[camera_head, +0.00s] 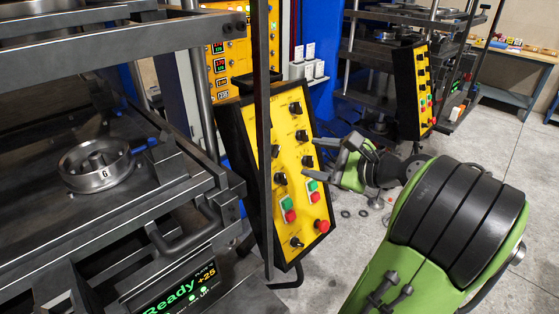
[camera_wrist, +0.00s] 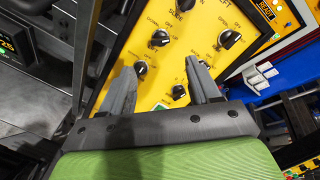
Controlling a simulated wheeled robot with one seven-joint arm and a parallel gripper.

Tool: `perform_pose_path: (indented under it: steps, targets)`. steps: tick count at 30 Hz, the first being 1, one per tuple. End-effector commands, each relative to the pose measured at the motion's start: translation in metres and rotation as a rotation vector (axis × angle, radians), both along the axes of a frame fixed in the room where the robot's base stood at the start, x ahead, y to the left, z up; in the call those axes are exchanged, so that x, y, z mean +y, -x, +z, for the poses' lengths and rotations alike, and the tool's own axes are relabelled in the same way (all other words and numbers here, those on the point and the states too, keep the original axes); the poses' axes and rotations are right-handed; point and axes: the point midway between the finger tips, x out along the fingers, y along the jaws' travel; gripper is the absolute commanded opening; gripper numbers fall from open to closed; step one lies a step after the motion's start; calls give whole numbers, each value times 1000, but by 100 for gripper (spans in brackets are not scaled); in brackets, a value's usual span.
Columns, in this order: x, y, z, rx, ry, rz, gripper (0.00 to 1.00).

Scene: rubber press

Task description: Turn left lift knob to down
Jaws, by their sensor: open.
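My gripper (camera_head: 322,156) is open and empty, its fingers pointing at the yellow control panel (camera_head: 290,122). In the wrist view the gripper (camera_wrist: 160,70) spreads in front of the panel, with one black knob (camera_wrist: 140,68) by the left fingertip and another knob (camera_wrist: 178,91) between the fingers. A further knob (camera_wrist: 160,38) sits just above the fingertips. The word LIFT stands near the knob at upper right (camera_wrist: 229,40). Which knob is the left lift knob I cannot tell for sure; labels are partly hidden or too small. No contact is clear.
A dark upright post (camera_head: 264,130) stands in front of the panel's left part. Green and red buttons (camera_head: 290,215) sit lower on the panel. The press with a round metal mould (camera_head: 97,165) is at left. Another press panel (camera_head: 412,90) stands behind; open floor lies at right.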

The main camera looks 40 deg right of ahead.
Motion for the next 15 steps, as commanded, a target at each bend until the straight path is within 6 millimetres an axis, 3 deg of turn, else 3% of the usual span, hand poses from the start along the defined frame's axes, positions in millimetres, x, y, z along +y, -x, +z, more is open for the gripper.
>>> perform_pose_path:
  steps: [9, 15]
  targets:
    - [8, -74, -23, -1, 0, 5, 62]
    - [10, -100, -30, -1, 1, 1, 62]
